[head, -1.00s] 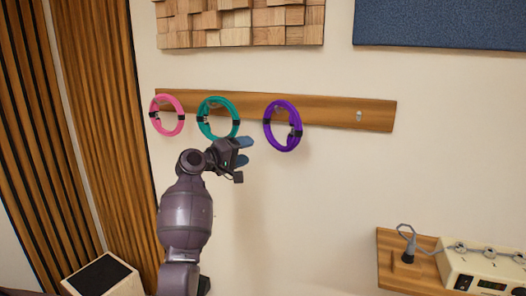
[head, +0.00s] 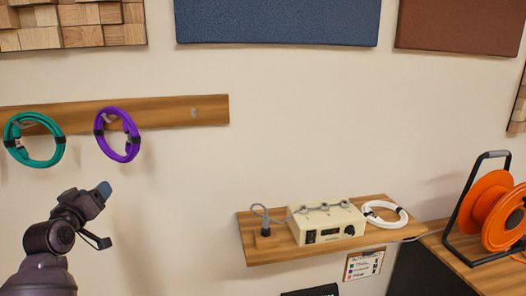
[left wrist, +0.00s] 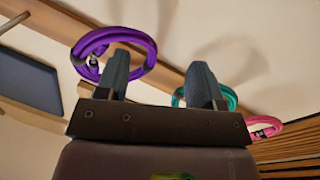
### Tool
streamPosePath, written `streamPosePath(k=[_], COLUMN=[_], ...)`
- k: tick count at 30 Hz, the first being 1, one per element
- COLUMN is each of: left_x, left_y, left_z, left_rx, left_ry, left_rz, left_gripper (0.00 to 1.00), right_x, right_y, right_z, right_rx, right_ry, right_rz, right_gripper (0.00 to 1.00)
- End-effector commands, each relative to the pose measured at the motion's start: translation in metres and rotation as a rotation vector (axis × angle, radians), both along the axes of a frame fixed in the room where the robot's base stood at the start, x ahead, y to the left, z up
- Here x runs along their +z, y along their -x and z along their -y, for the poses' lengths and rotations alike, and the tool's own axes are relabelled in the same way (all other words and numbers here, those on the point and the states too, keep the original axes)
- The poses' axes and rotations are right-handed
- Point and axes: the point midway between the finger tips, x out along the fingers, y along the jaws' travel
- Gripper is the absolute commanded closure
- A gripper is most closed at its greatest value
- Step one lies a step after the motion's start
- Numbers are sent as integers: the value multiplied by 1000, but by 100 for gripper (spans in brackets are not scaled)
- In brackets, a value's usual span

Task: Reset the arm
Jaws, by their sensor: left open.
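My left gripper (head: 103,190) is in front of the wall, below the purple cable coil and to the right of the teal one. It is open and empty; in the left wrist view its two fingers (left wrist: 160,78) stand apart with nothing between them. The purple coil (head: 101,128) and the teal coil (head: 8,130) hang on the wooden rail (head: 170,113). The purple coil (left wrist: 78,50), a teal coil (left wrist: 230,95) and a pink coil (left wrist: 275,130) show behind the fingers in the left wrist view. My right gripper is not in view.
A wooden shelf (head: 262,255) holds a cream device (head: 330,218), a grey cable on a stand (head: 264,225) and a white cable coil (head: 398,221). An orange cable reel (head: 487,205) stands at the right. A clipboard (head: 364,265) hangs below the shelf. The rail's right peg (head: 194,112) is empty.

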Motion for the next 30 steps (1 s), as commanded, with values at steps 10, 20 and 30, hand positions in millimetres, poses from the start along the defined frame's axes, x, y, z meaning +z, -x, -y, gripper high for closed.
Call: streamPosePath(k=[10, 20, 30], left_x=[-146, -268, -349], left_y=[79, 195, 308], left_z=[79, 148, 172], left_rx=[-26, -138, -192], left_ry=[-368, -467, -400], left_rz=[-150, -344, -565], left_gripper=[38, 38, 38], right_x=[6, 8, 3], right_y=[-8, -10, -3], right_z=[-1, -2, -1], right_rx=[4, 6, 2], right_ry=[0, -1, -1], right_rz=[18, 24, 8], right_gripper=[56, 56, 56])
